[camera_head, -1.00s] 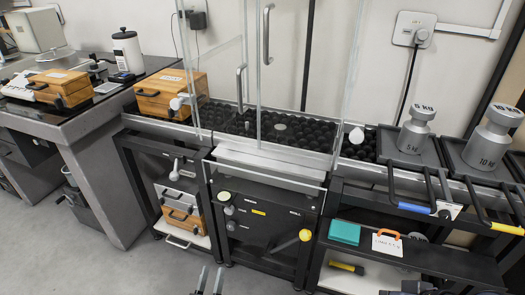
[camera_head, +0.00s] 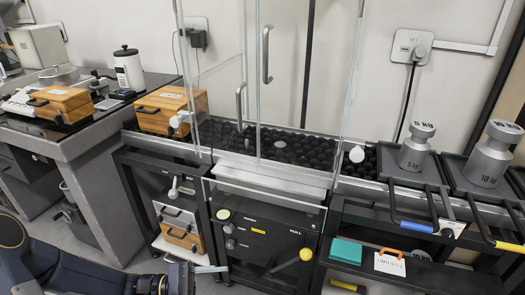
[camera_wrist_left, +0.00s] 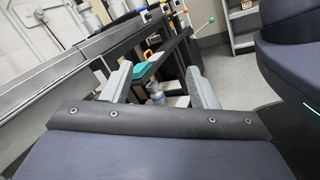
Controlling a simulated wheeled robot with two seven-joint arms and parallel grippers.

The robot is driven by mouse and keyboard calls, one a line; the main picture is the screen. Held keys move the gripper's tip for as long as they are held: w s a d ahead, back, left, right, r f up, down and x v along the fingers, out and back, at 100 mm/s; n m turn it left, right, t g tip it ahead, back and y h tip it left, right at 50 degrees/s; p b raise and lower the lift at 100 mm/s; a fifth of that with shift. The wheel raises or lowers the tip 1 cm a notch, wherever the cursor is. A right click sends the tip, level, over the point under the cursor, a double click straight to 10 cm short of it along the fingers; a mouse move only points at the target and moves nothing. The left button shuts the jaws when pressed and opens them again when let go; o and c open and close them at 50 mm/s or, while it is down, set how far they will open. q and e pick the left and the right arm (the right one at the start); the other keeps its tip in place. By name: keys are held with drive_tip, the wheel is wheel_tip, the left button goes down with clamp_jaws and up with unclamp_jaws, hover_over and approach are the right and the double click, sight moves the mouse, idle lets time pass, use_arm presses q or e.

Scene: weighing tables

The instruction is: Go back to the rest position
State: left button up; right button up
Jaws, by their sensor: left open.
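My left arm comes in at the lower left of the head view. Its left gripper (camera_head: 212,268) points right, low in front of the dark cabinet under the glass enclosure. In the left wrist view its two grey fingers (camera_wrist_left: 160,86) stand wide apart. Nothing is held between them; the shelf unit shows in the gap, some way beyond. My right gripper is not in view.
The bench carries a glass enclosure (camera_head: 255,95), wooden boxes (camera_head: 172,108) and grey weights (camera_head: 415,150). A teal box (camera_head: 346,251) and a card with an orange handle (camera_head: 390,264) lie on the lower shelf. A yellow-knobbed lever (camera_head: 306,254) sticks out of the cabinet.

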use_arm(q)
drive_tip(key=s+a+r+m+t+y, duration=0.35)
drive_tip(key=s+a+m+y, duration=0.2)
drive_tip(key=y, duration=0.25)
drive_tip(key=s+a+r+m+t+y, duration=0.2)
drive_tip(key=s+a+r+m+y, duration=0.25)
drive_tip(key=s+m+y, duration=0.2)
wheel_tip(320, 180, up, 27)
drive_tip(key=p, duration=2.7)
drive_tip(key=shift+s+a+f+n+y, duration=0.15)
drive_tip(key=shift+s+n+y, duration=0.1)
drive_tip(key=shift+n+y, duration=0.2)
drive_tip(key=shift+g, duration=0.25)
